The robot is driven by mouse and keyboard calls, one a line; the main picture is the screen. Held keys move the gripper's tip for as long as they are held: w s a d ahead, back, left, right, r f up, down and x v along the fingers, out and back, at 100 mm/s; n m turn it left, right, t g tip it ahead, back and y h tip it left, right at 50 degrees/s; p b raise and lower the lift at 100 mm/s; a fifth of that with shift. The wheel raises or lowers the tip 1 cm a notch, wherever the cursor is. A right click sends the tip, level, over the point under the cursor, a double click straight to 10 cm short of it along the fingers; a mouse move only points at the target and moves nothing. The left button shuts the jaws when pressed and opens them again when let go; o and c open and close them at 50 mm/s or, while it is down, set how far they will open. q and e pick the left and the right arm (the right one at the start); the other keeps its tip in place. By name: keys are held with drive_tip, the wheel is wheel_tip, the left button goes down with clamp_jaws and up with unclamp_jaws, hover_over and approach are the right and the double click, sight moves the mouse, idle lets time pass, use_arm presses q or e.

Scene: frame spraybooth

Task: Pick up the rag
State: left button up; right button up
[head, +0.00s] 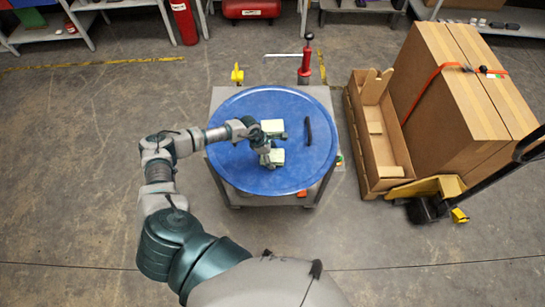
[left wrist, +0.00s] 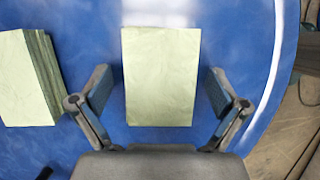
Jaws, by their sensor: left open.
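Two pale green rectangular pieces that look like folded cloth lie on a round blue tabletop. In the left wrist view, the rag (left wrist: 161,77) lies between the spread fingers of my left gripper (left wrist: 160,88), with blue showing on both sides, so the fingers appear clear of it. A thicker pale green stack (left wrist: 28,80) with layered edges lies to its left. In the head view, my left gripper (head: 267,148) is over the middle of the tabletop and partly hides the pale pieces. It is open and empty. My right gripper is not in view.
The blue round tabletop (head: 235,172) has a dark slim object (head: 308,131) on its right side. A red-and-metal tool (head: 305,65) stands behind it. Cardboard boxes (head: 450,95) and a yellow pallet truck (head: 425,188) are at the right.

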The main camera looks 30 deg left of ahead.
use_arm(q)
drive_tip(key=shift+f, duration=0.25)
drive_tip(key=shift+c, duration=0.3)
drive_tip(key=c, duration=1.1)
drive_tip(key=shift+r, duration=0.1)
